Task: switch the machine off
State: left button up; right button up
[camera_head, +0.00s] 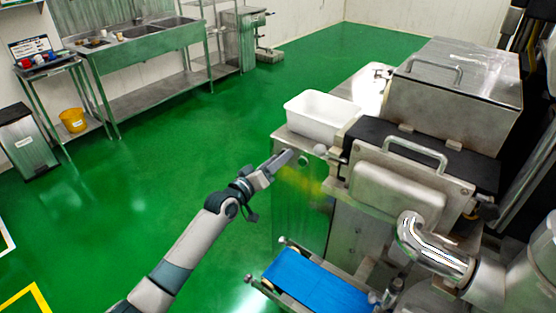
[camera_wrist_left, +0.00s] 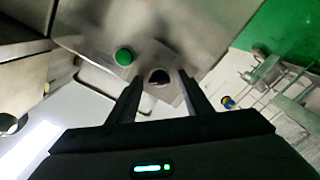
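The encrusting machine (camera_head: 400,180) is a large steel body on the right of the head view. My left gripper (camera_head: 283,160) is at its left side, just below a white bin. In the left wrist view the fingers of my left gripper (camera_wrist_left: 159,82) are apart, with nothing held between them. A dark round knob (camera_wrist_left: 159,76) on a metal panel appears between the fingertips; I cannot tell whether they touch it. A green round button (camera_wrist_left: 124,57) is left of the knob. The knob and button cannot be made out in the head view. My right gripper is not in view.
The white bin (camera_head: 322,116) stands on the machine's ledge, close to my left gripper. A blue conveyor belt (camera_head: 314,284) sticks out below. Green floor (camera_head: 150,190) is clear to the left. A sink bench (camera_head: 150,45) and a yellow bucket (camera_head: 73,120) are far off.

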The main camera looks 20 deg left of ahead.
pick_arm(q)
jog(key=shift+s, duration=0.1)
jog(key=b+v, duration=0.4)
jog(key=v, duration=1.3)
jog(key=shift+b, duration=0.35)
jog(key=shift+s+a, duration=0.1)
